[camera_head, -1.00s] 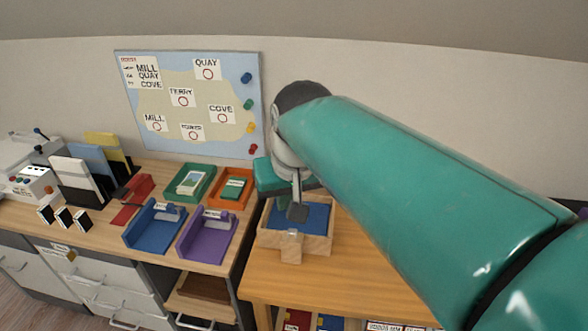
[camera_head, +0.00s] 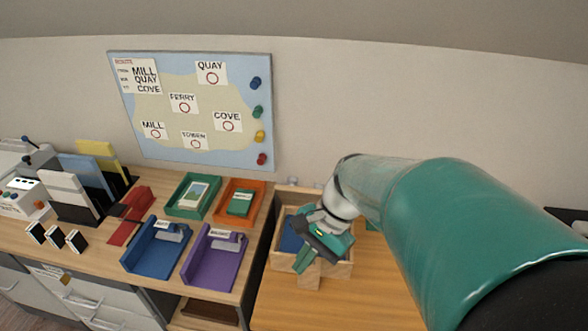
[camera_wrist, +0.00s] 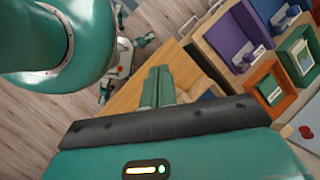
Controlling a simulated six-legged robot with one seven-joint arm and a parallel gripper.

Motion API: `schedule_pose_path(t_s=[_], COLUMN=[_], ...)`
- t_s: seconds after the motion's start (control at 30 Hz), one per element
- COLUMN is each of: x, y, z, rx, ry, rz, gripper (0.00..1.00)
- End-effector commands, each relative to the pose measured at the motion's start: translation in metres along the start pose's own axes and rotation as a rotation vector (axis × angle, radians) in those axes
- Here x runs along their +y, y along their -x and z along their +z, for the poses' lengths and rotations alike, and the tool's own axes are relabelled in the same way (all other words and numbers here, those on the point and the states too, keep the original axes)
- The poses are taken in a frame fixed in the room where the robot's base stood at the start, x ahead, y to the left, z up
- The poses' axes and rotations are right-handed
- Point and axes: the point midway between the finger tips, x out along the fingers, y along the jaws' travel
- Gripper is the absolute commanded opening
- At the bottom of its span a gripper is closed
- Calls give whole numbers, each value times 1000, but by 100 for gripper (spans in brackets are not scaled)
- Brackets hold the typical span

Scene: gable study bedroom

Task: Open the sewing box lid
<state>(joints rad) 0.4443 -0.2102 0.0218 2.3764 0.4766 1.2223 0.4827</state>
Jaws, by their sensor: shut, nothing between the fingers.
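The sewing box (camera_head: 281,262) is a pale wooden box with a blue surface (camera_head: 290,236) framed by its rim and a wooden tab (camera_head: 308,278) on its front. It stands on the wooden table at the right, below the map board. A pale wooden strip (camera_head: 298,194) shows behind it; I cannot tell if that is part of the lid. My gripper (camera_head: 303,262) is over the box's front part, near the tab, and hides much of the blue surface. Its fingers also show in the wrist view (camera_wrist: 158,72), together and empty. Contact with the box is unclear.
Left of the box stand a purple tray (camera_head: 212,262), a blue tray (camera_head: 153,250), an orange tray (camera_head: 236,216) and a green tray (camera_head: 192,205). The map board (camera_head: 190,110) is on the wall behind. The tabletop (camera_head: 375,285) right of the box is bare.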

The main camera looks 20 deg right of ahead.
Motion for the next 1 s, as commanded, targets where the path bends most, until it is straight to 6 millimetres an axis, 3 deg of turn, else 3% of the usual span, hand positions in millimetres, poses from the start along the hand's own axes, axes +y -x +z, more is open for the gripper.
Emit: schedule_pose_path(t_s=[0.37, 0.57, 0.8, 1.0], x=[3, 7, 28, 52], y=[-7, 0, 12, 20], z=[-55, -98, -160, -203], rx=[-469, -757, -1144, -1416], ry=[-715, -1052, -1386, -1546], rz=[-140, -230, -349, -432], gripper=[0, 0, 0, 0])
